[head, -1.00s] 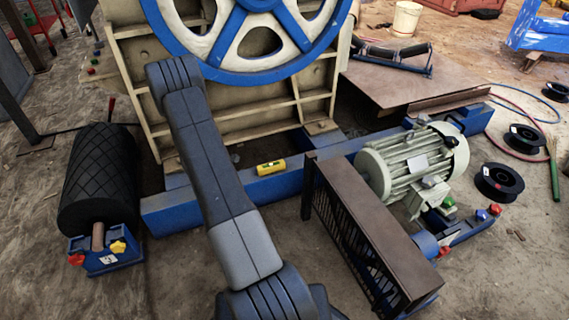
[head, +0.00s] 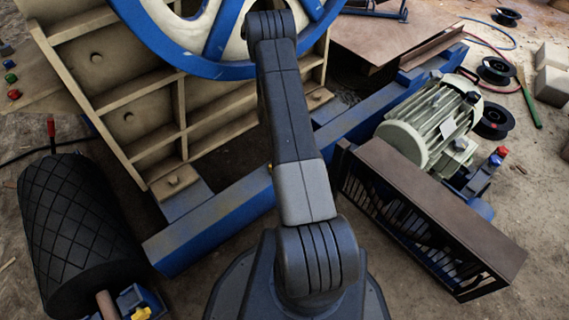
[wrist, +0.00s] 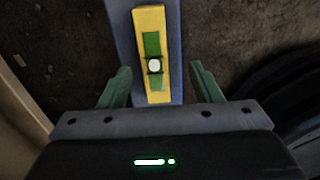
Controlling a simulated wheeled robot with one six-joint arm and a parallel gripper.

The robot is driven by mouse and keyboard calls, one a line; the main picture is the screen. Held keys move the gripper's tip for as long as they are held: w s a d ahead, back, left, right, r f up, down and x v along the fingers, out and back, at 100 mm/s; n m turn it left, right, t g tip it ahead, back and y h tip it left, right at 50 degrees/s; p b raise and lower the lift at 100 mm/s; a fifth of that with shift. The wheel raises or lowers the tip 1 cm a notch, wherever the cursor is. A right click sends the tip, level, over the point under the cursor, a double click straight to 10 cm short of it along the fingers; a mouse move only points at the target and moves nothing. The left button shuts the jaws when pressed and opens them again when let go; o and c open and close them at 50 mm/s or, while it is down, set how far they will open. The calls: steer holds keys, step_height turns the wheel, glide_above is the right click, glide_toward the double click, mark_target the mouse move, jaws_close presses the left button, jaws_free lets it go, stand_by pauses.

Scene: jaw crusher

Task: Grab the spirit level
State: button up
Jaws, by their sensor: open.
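The spirit level (wrist: 150,20) is a yellow bar with a green face and a small white round spot. It lies lengthwise on a blue beam (wrist: 120,22) in the wrist view. My gripper (wrist: 160,70) is open, its two green fingers apart, one to each side of the level's near end in the picture. Nothing is held, and I cannot tell how far above the level the fingers are. In the head view the blue beam (head: 220,222) runs behind my arm, which hides my gripper and nearly all of the level.
The crusher's ribbed beige frame (head: 155,100) and blue-rimmed flywheel (head: 205,62) stand behind the beam. A black roller (head: 80,230) lies left. A brown slatted guard (head: 430,210) and a pale motor (head: 430,120) stand right. Bare ground shows in front of the beam.

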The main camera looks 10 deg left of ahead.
steer(key=f, duration=0.2)
steer(key=f+b, duration=0.1)
steer(key=f, duration=0.1)
steer(key=a+f+b, duration=0.1)
steer(key=shift+f, duration=0.4)
steer(key=shift+r, duration=0.15)
steer(key=c, duration=1.1)
